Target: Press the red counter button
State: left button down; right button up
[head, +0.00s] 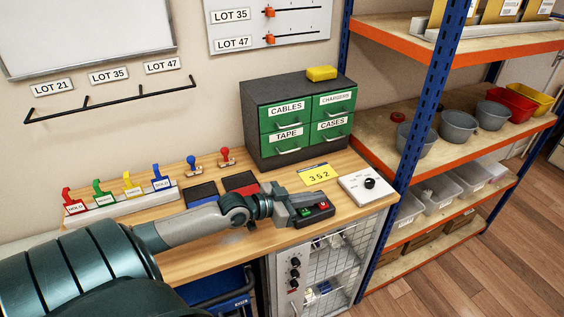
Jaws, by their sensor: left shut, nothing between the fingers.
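A small dark counter box (318,216) sits on the wooden bench near its front edge. Its red button (323,206) shows on the right part of its top, and a green button (305,212) shows to the left of it. My left gripper (312,197) reaches in from the left and is shut and empty, with its fingertips just behind and above the box. It hides part of the box's back. I cannot tell whether the fingertips touch the box. My right gripper is not in view.
Behind the box lies a yellow card (320,173) reading 352. A white box with a black knob (367,189) stands to the right. Red and black pads (240,181) lie behind my arm. A green drawer cabinet (285,123) and a blue shelf post (433,85) bound the space.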

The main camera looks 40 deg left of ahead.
pick_arm(q)
jog(key=shift+s+r, duration=0.25)
jog(key=shift+r, duration=0.2)
jog(key=shift+b+v, duration=0.55)
jog(key=shift+v, duration=0.5)
jog(key=shift+s+a+r+b, duration=0.1)
jog(key=shift+s+a+b, duration=0.25)
jog(key=shift+s, duration=0.25)
jog(key=b+v, duration=0.1)
jog(key=v, duration=0.5)
jog(key=shift+r, duration=0.25)
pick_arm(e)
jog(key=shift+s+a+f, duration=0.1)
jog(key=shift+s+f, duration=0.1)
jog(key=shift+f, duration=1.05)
